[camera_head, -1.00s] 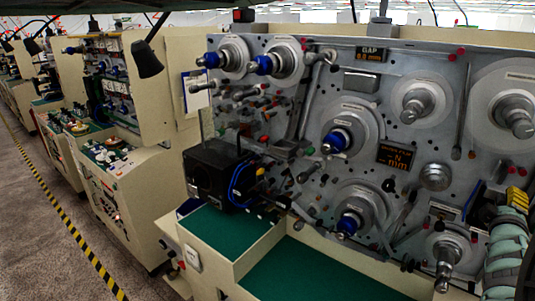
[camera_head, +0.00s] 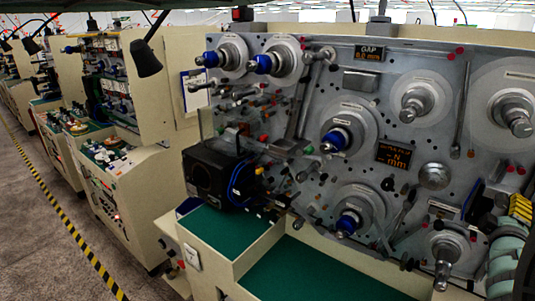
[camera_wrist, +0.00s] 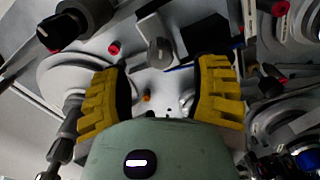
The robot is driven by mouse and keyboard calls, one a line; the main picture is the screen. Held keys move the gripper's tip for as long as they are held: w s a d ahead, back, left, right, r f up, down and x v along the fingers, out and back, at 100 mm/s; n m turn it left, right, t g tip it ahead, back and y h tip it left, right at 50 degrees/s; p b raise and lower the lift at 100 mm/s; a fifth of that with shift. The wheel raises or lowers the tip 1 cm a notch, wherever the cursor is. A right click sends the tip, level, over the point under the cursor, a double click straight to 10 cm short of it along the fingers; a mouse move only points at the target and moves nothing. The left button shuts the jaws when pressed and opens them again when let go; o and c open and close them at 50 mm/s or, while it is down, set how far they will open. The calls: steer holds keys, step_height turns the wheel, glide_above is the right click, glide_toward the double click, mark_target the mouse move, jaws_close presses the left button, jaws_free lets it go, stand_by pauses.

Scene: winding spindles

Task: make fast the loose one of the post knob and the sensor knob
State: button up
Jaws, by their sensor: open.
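My gripper (camera_wrist: 162,95) is open, its two yellow fingers apart with nothing between them touching either one. In the head view it shows at the right edge (camera_head: 520,208), in front of the panel's lower right. Beyond the fingers in the wrist view are a grey knob (camera_wrist: 159,51) on the panel, a small orange knob (camera_wrist: 146,98) and a silver round part (camera_wrist: 187,101) by the right finger. I cannot tell which knobs are the post knob and the sensor knob, or which is loose. In the head view a black knob (camera_head: 388,184) sits mid-panel.
The grey panel (camera_head: 290,100) carries several spindles, some with blue collars (camera_head: 338,138). A GAP display (camera_head: 369,53) is at the top. Spindles (camera_head: 445,262) and rods stick out near my gripper. A black box (camera_head: 208,176) stands left; the green bench top (camera_head: 320,275) is clear.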

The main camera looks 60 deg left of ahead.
steer(key=shift+s, duration=0.55)
steer(key=shift+v, duration=1.2)
steer(key=shift+d+r, duration=0.1)
steer(key=shift+d, duration=0.05)
